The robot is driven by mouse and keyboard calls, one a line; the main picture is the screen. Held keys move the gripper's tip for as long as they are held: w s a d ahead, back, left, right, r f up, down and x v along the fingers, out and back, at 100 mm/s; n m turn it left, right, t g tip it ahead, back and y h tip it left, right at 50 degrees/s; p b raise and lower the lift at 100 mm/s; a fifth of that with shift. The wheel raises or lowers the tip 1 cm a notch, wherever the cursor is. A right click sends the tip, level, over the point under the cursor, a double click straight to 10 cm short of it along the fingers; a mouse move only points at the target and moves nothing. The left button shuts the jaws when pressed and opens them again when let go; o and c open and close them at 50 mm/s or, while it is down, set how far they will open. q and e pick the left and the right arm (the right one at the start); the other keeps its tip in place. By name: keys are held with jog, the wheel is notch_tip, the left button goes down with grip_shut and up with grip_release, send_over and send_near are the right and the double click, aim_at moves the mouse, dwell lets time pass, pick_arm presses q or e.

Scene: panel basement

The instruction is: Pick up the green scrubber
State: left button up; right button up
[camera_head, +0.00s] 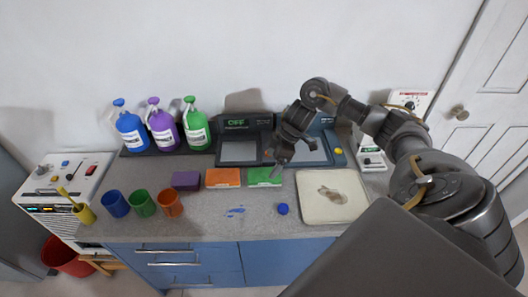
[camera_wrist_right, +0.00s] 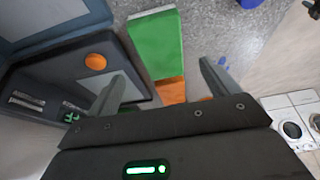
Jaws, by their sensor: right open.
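The green scrubber (camera_head: 264,177) lies flat on the grey counter, at the right end of a row with an orange and a purple one. My right gripper (camera_head: 277,167) is just above and behind it, jaws open and empty. In the right wrist view the green scrubber (camera_wrist_right: 156,45) shows as a long green block beyond the fingertips. It lines up with the gap of the right gripper (camera_wrist_right: 162,68), and I see no contact. My left gripper is not in view.
The orange scrubber (camera_head: 223,178) and purple scrubber (camera_head: 186,180) lie to the left. A dark device with screens (camera_head: 238,152) stands behind. Several cups (camera_head: 115,204) and bottles (camera_head: 131,131) stand left.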

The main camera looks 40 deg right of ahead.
aim_at(265, 174)
jog(key=shift+w+a+f, duration=0.15)
jog(key=shift+a+f, duration=0.05)
jog(key=shift+f, duration=0.5)
jog(key=p+x, duration=0.1)
jog(key=x, duration=0.3)
jog(key=shift+a+f+p, duration=0.15)
jog(key=shift+f+p, duration=0.1)
jog(key=shift+p, duration=0.1)
jog(key=shift+a+f, duration=0.1)
jog(key=shift+f, duration=0.2)
jog(key=shift+c, duration=0.5)
jog(key=c, duration=1)
jog(key=shift+r, duration=0.15)
